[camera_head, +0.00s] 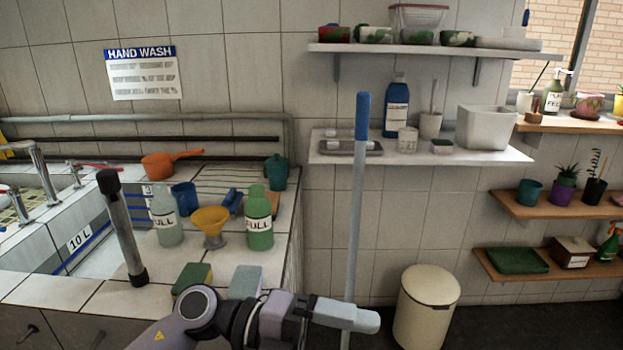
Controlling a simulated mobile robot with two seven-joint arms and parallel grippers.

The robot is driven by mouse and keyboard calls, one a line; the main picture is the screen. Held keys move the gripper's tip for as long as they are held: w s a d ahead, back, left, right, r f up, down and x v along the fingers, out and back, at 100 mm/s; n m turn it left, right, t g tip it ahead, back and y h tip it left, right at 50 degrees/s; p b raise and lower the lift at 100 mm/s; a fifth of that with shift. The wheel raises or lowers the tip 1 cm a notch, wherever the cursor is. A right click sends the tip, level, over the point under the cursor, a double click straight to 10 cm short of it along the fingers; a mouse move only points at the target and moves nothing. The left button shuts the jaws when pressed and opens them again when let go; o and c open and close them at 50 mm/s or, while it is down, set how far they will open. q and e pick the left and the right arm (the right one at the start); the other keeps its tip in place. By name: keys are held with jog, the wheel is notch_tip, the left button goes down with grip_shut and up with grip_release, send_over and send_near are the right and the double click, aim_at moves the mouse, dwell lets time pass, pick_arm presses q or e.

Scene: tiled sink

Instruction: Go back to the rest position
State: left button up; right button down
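One of my arms, which seems to be the left, comes in at the bottom and reaches right across the lower middle. Its pale grey end, my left gripper (345,316), overlaps a tall grey pole with a blue top (359,200). The pole stands nearly upright and shows above and below this end. I cannot tell whether the gripper holds it or only lies in front of it, and no separate fingers can be made out. My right gripper is not in view.
The tiled counter holds a green bottle (259,218), yellow funnel (210,222), clear bottle (166,215), sponge (192,280) and dark upright tube (122,230). A cream bin (427,305) stands on the floor at right. Loaded shelves (415,155) line the wall.

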pick_arm(q)
jog(key=w+a+n+t+h+p, duration=0.1)
jog(key=w+a+n+t+h, duration=0.35)
jog(key=n+t, duration=0.95)
jog(key=w+a+f+n+t+y+p, duration=0.1)
jog(key=a+f+n+t+y, duration=0.75)
jog(key=n+y, duration=0.3)
jog(key=s+a+f+n+g+y, duration=0.4)
jog(key=s+f, duration=0.3)
jog(key=f, duration=0.2)
jog(key=s+a+f+n+g+y+p, duration=0.1)
jog(key=s+a+f+n+g+y, duration=0.2)
jog(key=f, duration=0.6)
jog(key=s+a+n+g, duration=0.1)
jog(key=s+a+n, duration=0.1)
jog(key=s+a, duration=0.1)
jog(key=shift+s+a+f+y, duration=0.2)
jog(key=shift+s+a+y, duration=0.2)
jog(key=shift+a, duration=0.4)
jog(key=shift+w, duration=0.1)
